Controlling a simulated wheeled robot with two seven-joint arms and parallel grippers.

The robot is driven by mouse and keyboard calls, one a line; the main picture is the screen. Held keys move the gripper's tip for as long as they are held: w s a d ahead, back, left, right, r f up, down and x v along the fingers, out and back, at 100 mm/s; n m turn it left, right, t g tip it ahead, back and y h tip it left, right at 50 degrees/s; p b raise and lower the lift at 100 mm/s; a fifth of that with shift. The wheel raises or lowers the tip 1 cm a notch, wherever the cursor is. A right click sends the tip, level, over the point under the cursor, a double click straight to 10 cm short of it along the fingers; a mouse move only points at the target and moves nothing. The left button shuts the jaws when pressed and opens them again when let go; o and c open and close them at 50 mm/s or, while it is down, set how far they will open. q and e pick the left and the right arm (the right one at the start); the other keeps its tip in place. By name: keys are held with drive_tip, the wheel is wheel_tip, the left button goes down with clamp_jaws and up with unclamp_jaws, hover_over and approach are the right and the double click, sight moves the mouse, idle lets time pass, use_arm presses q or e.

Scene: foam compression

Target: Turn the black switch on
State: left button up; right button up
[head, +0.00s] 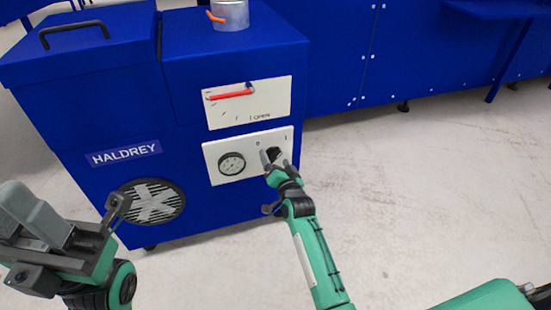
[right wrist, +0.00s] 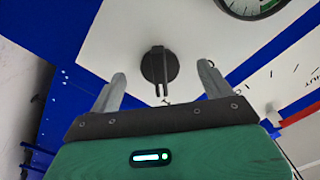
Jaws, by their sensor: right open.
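The black switch (right wrist: 159,66) is a round knob with a narrow raised handle on a white panel. In the right wrist view its handle points down the picture, toward the gripper. In the head view the switch (head: 276,153) is partly hidden by my right gripper (head: 273,163). My right gripper (right wrist: 162,74) is open, with one finger on each side of the switch. Both fingers look clear of the knob; whether they touch the panel I cannot tell. My left gripper (head: 40,225) is at the lower left, away from the machine's panel; its finger gap is unclear.
The white panel (head: 216,172) on the blue machine (head: 230,215) also carries a round gauge (head: 232,163) left of the switch. Above is another white plate (head: 270,98) with a red lever (head: 230,94). A metal pot (head: 230,14) stands on top. Floor to the right is clear.

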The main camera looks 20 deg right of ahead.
idle(0.5)
drive_tip(key=shift+s+r+p, duration=0.15)
drive_tip(key=shift+s+p, duration=0.7)
drive_tip(key=shift+s+d+p, duration=0.15)
drive_tip(key=shift+s+p, duration=1.5)
drive_tip(key=shift+s, duration=1)
